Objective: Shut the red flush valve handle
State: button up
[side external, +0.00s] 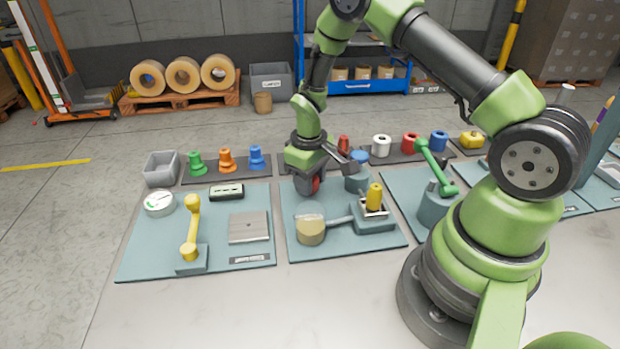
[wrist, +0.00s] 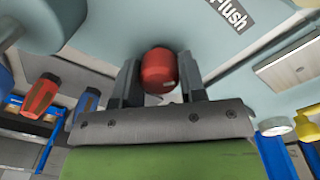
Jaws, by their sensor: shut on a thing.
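The red flush valve handle (wrist: 158,70) shows in the wrist view as a rounded red end between the two jaws. My gripper (wrist: 158,85) is shut on it, one finger on each side. In the side view my gripper (side external: 313,180) is low over the middle teal board, and a bit of the red handle (side external: 316,184) shows beside a dark round part. The rest of the valve is hidden behind the gripper. A label reading "Flush" (wrist: 228,14) lies on the board in the wrist view.
On the same board stand a blue-topped valve (side external: 356,180), a yellow lever (side external: 374,198) and a beige cylinder (side external: 311,231). The left board holds a tall yellow lever (side external: 191,225). A green lever (side external: 437,166) stands to the right. Coloured parts line the back.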

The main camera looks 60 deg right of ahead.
jog(key=n, duration=0.7)
jog(key=shift+s, duration=0.1)
dwell(0.5)
jog(key=o, duration=0.9)
notch_tip(320, 180, up, 10)
jog(key=shift+a+f, duration=0.1)
